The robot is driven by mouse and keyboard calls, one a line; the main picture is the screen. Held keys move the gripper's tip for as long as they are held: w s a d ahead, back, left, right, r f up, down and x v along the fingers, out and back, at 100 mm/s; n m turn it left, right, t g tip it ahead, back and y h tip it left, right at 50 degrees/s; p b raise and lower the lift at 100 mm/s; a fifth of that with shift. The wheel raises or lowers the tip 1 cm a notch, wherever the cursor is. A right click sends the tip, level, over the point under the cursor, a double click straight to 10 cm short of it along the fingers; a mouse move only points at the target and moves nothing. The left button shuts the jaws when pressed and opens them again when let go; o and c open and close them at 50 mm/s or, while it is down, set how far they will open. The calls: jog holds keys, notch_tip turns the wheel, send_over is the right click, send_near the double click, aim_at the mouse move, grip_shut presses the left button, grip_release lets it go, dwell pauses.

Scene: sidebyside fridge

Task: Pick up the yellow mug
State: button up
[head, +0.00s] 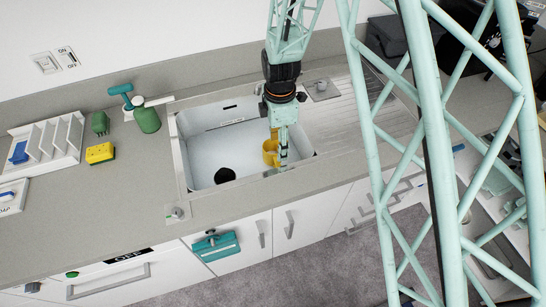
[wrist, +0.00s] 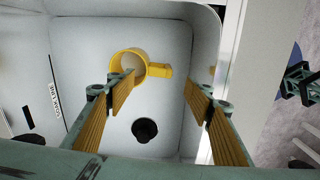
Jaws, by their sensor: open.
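The yellow mug (wrist: 129,67) is inside the white sink (wrist: 75,90). In the wrist view it shows its open rim, with its handle (wrist: 160,71) pointing right. My gripper (wrist: 165,85) is open, its two fingers with ribbed yellow-brown pads spread wide; the left fingertip overlaps the mug's lower edge in the picture and the right one is right of the handle. In the head view my gripper (head: 281,160) reaches down into the right part of the sink, and the mug (head: 270,152) is partly hidden behind it. Nothing is held. I cannot tell whether a finger touches the mug.
The sink has a dark drain (wrist: 144,130) and upright walls close to my gripper. A ribbed drainboard (head: 340,110) lies to the right.

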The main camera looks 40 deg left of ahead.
aim_at(274, 158)
jog(key=shift+a+f, duration=0.1)
jog(key=shift+f, duration=0.1)
dwell(0.3)
jog(key=shift+f, duration=4.15)
jog(key=shift+f, duration=0.1)
jog(key=shift+f, duration=2.5)
jog(key=c, duration=1)
jog(key=shift+r, duration=0.2)
jog(key=shift+c, duration=0.2)
jog(key=shift+r, duration=4.8)
